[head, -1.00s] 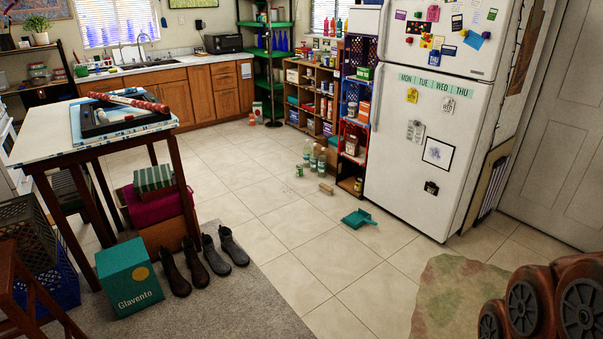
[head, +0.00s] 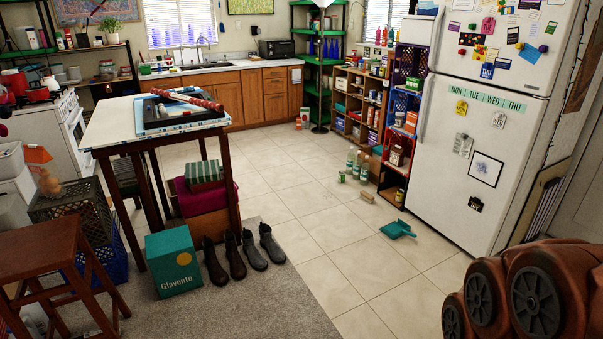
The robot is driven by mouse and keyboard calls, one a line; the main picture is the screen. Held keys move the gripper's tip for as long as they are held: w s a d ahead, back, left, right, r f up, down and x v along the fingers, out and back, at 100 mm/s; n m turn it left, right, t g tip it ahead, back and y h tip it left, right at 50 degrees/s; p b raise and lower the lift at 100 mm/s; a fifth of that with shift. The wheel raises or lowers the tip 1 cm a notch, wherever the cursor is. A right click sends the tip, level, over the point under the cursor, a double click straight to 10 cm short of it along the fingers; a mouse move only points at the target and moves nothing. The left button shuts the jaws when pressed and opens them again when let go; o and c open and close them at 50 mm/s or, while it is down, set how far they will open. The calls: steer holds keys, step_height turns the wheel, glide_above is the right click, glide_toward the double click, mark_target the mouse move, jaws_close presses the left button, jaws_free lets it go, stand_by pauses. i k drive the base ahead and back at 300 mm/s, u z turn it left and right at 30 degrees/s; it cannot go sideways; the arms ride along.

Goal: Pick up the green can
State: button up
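A small can with green on it (head: 341,177) stands on the tiled floor in the middle distance, left of the crate stacks. It is small in the head view and its label cannot be read. Several pale bottles with green (head: 364,172) stand just right of it and behind it. My arm's reddish-brown links fill the lower right corner. My gripper is out of the picture, so its state and what it may hold are hidden.
A teal dustpan (head: 398,229) and a small wooden block (head: 367,198) lie on the floor nearer me. The crate stack (head: 391,188) and white fridge (head: 466,170) stand right. A table (head: 110,128), boots (head: 254,250) and a teal box (head: 174,263) stand left. Open tile lies between.

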mark_target(342, 175)
steer(key=u, duration=0.1)
steer(key=i, duration=5.9)
steer(key=u, duration=1)
steer(key=i, duration=0.5)
steer(key=z, duration=1.1)
